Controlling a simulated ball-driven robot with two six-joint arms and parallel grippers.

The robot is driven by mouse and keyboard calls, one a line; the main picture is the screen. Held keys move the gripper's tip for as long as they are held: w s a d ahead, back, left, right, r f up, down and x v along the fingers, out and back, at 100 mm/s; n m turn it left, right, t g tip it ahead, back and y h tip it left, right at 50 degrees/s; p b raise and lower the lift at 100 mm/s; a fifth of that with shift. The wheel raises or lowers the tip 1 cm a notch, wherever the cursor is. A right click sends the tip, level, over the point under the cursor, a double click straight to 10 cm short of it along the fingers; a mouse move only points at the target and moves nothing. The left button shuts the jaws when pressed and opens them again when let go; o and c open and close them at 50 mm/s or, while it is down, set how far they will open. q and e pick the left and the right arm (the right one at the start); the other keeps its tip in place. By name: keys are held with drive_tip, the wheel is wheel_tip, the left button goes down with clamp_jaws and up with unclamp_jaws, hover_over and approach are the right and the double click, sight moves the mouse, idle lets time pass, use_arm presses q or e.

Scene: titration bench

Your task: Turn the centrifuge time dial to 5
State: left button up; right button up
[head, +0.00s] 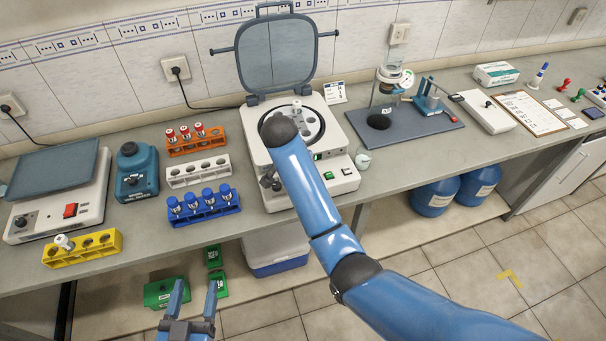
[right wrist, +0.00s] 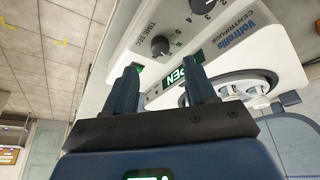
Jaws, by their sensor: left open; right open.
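The white centrifuge (head: 340,178) stands on the bench with its grey lid (head: 278,55) raised. In the right wrist view, the dark time dial (right wrist: 160,46) sits on the white front panel beside the "TIME SEC" lettering; its setting is too small to read. A second dark dial (right wrist: 198,7) is cut by the top edge. My right gripper (right wrist: 161,66) is open and empty, its fingertips pointing towards the panel, with the time dial showing beyond the gap between them. My left gripper (head: 193,290) is open and empty, low in front of the bench.
A green display (right wrist: 188,72) reading partly "PEN" is close to the right fingers. Tube racks, including a blue one (head: 205,212), stand left of the centrifuge. A dark mat (head: 425,130) lies further right.

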drive_tip(key=x, duration=0.6)
drive_tip(key=shift+p, duration=0.35)
drive_tip(key=shift+w+d+f, duration=0.1)
drive_tip(key=shift+w+f, duration=0.05)
drive_tip(key=shift+f, duration=0.15)
clamp_jaws()
